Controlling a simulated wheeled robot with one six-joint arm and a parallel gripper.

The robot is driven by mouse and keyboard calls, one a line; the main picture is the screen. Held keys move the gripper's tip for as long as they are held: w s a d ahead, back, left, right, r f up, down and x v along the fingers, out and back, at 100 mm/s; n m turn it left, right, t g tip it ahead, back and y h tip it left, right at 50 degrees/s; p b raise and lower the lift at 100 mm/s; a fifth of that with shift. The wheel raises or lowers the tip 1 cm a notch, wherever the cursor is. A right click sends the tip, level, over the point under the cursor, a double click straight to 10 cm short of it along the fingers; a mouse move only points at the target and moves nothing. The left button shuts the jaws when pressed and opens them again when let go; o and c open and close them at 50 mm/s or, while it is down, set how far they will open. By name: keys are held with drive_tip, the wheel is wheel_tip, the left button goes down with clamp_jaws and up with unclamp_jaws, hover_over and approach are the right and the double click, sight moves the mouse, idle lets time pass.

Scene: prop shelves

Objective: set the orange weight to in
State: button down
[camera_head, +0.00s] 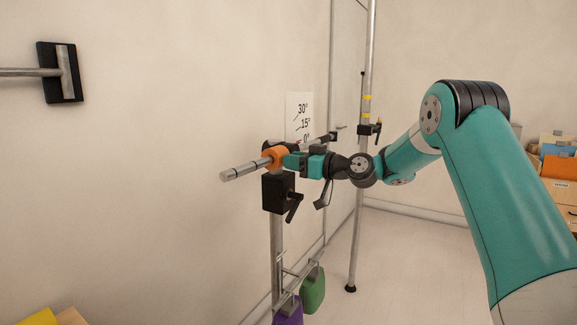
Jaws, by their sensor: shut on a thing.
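The orange weight (275,157) is a ring around a horizontal metal bar (243,169) in the middle of the head view. It sits part way along the bar, with the bar's marked near end sticking out to the left. My gripper (286,159) reaches in from the right and is shut on the orange weight. The fingertips and part of the weight are hard to see where they meet. A white card (301,117) on the wall behind reads 30°, 15° and 0°.
A black clamp (278,193) with a lever sits on the upright post below the bar. Green (312,290) and purple (288,311) weights hang lower down. A second pole (359,210) stands behind. A black wall bracket (60,72) is at upper left. Drawers stand at far right.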

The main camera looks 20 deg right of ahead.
drive_tip(key=shift+w+d, duration=0.1)
drive_tip(key=shift+d, duration=0.4)
drive_tip(key=c, duration=0.9)
unclamp_jaws()
drive_tip(key=shift+d, duration=0.1)
drive_tip(key=b+v, duration=0.5)
drive_tip(key=v, duration=1.2)
drive_tip(key=shift+s, duration=0.2)
drive_tip(key=shift+a, duration=0.25)
